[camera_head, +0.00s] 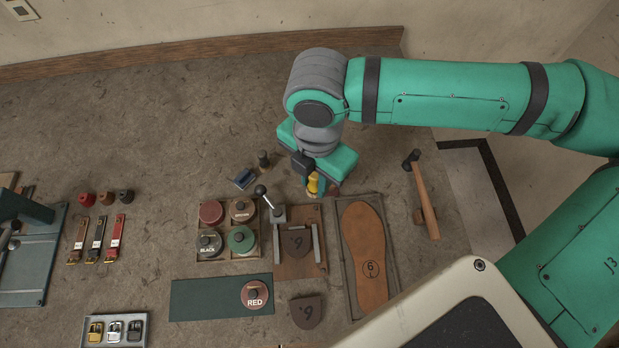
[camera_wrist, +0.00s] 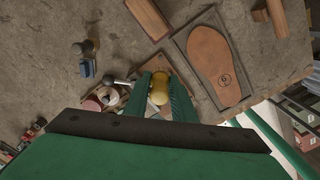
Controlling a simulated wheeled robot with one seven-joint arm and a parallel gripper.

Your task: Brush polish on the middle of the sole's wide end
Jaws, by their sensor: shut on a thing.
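The brown sole (camera_head: 365,235) lies in a shallow tray (camera_head: 346,285), its wider end at the top in the head view and a circled 6 lower down. The sole also shows in the wrist view (camera_wrist: 215,55). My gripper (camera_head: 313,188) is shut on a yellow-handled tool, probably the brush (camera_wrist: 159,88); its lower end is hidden. My gripper is above the back of the clamp board, left of the sole's wide end and apart from it. No polish mark is clear on the sole.
A clamp board (camera_head: 284,265) with a lever holds a piece marked 6. Left of it is a box with several tins, including black (camera_head: 208,243) and green (camera_head: 241,239). A lid marked RED (camera_head: 255,295) lies on a green mat. A hammer (camera_head: 425,195) lies right of the sole.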

